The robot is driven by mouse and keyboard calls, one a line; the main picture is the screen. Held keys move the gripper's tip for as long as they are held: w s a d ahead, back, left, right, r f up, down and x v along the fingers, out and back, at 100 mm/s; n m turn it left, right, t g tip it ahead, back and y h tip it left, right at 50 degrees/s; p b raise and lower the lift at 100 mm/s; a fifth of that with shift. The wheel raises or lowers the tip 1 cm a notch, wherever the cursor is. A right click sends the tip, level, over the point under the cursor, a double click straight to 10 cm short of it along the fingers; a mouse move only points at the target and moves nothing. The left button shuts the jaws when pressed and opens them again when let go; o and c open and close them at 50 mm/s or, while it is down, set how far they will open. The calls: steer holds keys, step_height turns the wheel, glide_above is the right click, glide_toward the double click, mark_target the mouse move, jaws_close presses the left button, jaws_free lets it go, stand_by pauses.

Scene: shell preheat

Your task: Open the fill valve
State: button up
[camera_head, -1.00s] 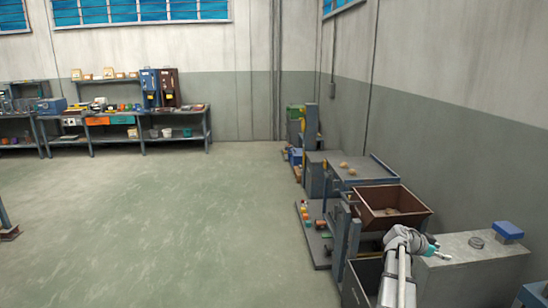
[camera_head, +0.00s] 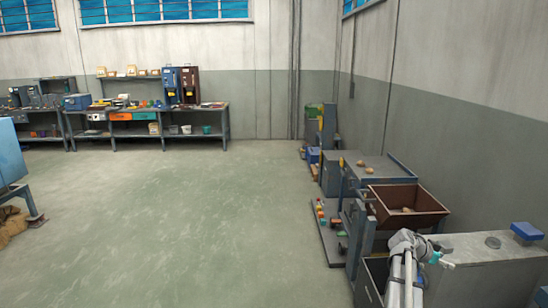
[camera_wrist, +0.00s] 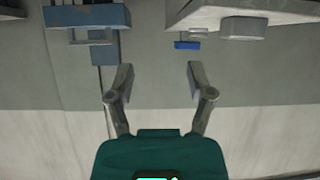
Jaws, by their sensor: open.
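My gripper (camera_head: 440,259) is at the lower right of the head view, in front of a grey box-shaped unit (camera_head: 490,252). In the wrist view my gripper (camera_wrist: 160,80) has its two fingers spread wide with nothing between them. I cannot pick out a fill valve for certain in either view. A small blue piece (camera_wrist: 187,45) shows beyond the fingers in the wrist view.
A brown open hopper (camera_head: 405,202) stands beside my arm, with a grey table (camera_head: 376,168) behind it. A low board with coloured knobs (camera_head: 322,228) lies on the floor. Benches (camera_head: 140,115) line the back wall. The green floor (camera_head: 180,210) is clear.

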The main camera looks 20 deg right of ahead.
steer(key=w+a+f+n+t+y+b, duration=0.1)
steer(key=w+a+f+n+y+b, duration=0.2)
steer(key=a+f, duration=0.5)
steer(key=w+a+f+n+t+y+b, duration=0.15)
steer(key=w+a+f+n+b, duration=0.25)
steer(key=a, duration=0.9)
steer(key=w+a+f+n+t+y+b, duration=0.1)
steer(key=w+a+f+n+y+b, duration=0.2)
steer(key=a+f, duration=0.55)
steer(key=s+a+f+n+y+b, duration=0.1)
steer(key=a+f+n+y+b, duration=0.15)
steer(key=a, duration=0.75)
steer(key=s+a+f+n+y+b, duration=0.1)
steer(key=a+f+n+b, duration=0.3)
steer(key=a, duration=0.6)
steer(key=s+a+f+n+y+b, duration=0.1)
steer(key=s+a+f+n+b, duration=0.2)
steer(key=a, duration=0.7)
step_height(320, 180, up, 27)
steer(key=w+p, duration=0.1)
steer(key=p, duration=2.6)
steer(key=shift+w+a+n, duration=0.2)
steer(key=shift+a+n, duration=0.1)
steer(key=shift+n, duration=0.15)
